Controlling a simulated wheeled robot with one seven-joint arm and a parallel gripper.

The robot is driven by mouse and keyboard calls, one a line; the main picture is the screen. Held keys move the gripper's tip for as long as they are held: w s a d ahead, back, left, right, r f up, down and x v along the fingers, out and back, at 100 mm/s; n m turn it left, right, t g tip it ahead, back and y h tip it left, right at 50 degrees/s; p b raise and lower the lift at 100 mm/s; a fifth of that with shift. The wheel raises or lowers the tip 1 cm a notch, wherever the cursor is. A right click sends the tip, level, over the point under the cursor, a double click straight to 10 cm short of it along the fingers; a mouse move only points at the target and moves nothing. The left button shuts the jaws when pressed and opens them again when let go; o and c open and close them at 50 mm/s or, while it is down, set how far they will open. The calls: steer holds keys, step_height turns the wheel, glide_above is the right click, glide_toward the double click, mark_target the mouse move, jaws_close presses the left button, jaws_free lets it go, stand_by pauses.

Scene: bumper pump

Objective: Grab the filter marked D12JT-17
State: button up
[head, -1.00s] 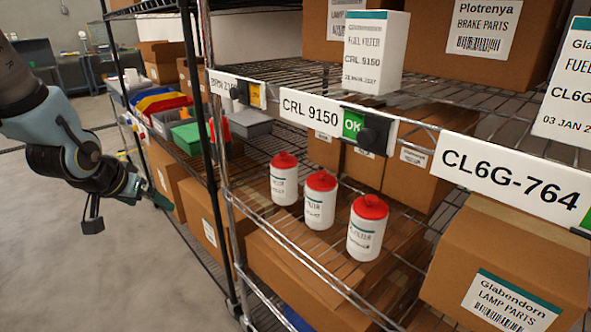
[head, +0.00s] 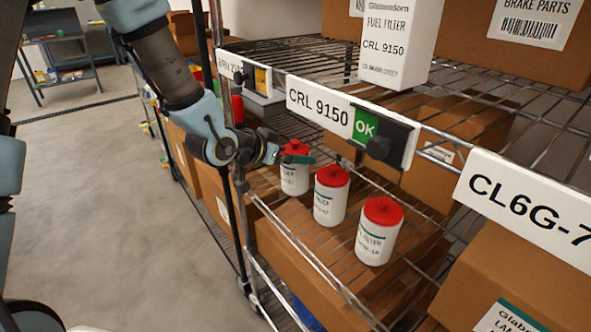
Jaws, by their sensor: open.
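Three white filters with red caps stand upright in a row on the wire shelf in the head view: a left one (head: 294,178), a middle one (head: 330,204) and a right one (head: 377,238). Their small labels are too blurred to read, so I cannot tell which is D12JT-17. My gripper (head: 298,158) is open at the left filter, in front of its upper part just below the cap, and hides part of it. I cannot tell whether the fingers touch it or sit around it.
The CRL 9150 shelf label (head: 319,107) and a green OK box (head: 366,127) hang on the shelf edge above the filters. A CRL 9150 carton (head: 398,40) stands on the upper shelf. Brown cartons (head: 460,140) lie behind. The rack post is close to my arm.

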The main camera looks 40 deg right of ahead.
steer(key=shift+p+x, duration=0.95)
steer(key=shift+x, duration=1.5)
steer(key=shift+w+a, duration=0.1)
steer(key=shift+w, duration=0.05)
jaws_close()
